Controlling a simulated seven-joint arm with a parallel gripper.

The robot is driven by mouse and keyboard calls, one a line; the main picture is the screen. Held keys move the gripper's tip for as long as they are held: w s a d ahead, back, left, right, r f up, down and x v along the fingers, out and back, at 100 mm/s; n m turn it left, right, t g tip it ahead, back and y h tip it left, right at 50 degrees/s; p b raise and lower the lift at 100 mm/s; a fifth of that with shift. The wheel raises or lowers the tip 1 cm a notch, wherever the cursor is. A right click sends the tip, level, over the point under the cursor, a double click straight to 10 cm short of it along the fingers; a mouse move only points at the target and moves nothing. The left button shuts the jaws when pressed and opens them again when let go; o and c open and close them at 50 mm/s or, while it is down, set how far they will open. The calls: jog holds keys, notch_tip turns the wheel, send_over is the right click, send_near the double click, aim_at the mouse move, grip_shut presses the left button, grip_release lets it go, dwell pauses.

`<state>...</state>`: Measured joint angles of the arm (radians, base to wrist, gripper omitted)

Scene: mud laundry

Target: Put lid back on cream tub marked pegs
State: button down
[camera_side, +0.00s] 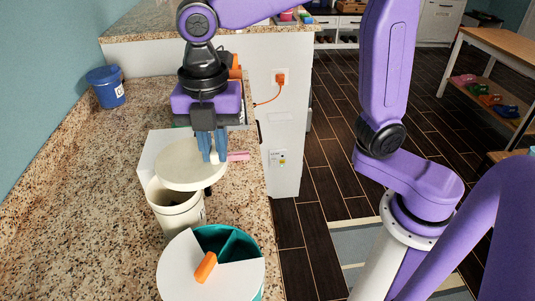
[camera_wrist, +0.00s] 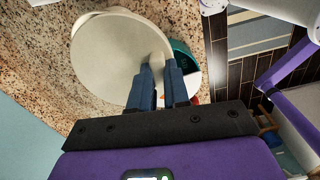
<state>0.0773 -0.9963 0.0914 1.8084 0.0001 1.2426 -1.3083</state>
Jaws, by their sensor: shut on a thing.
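A round cream lid (camera_side: 183,167) is held in my gripper (camera_side: 213,158), whose blue fingers are shut on a part at the lid's right side. The lid looks roughly level. The cream tub (camera_side: 178,218) stands upright on the counter below it, with its dark opening partly showing under the lid's near edge. The lid looks raised above the tub's rim and set back from it in the side view. The tub's label is turned away and cannot be read. In the wrist view the lid (camera_wrist: 112,60) covers the tub, and my fingers (camera_wrist: 160,85) reach its right edge.
A teal divided container (camera_side: 235,240) with a white part-cover and orange handle (camera_side: 205,267) stands close in front of the tub. A blue lidded tub (camera_side: 106,88) is at the back left. A pink object (camera_side: 239,156) lies behind my fingers. The speckled counter (camera_side: 80,200) is clear at left.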

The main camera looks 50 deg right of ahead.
aim_at(188, 152)
jog(key=w, duration=0.1)
jog(key=w+a+n, duration=0.1)
jog(key=w, duration=0.1)
jog(key=w+n, duration=0.1)
jog(key=w, duration=0.1)
jog(key=shift+w+a+r, duration=0.1)
jog(key=shift+w+a, duration=0.05)
jog(key=shift+a, duration=0.2)
jog(key=shift+f, duration=3.1)
jog(key=shift+f, duration=0.2)
jog(key=c, duration=0.5)
grip_release()
jog(key=shift+c, duration=0.2)
jog(key=shift+r, duration=0.15)
jog(key=shift+r, duration=3.35)
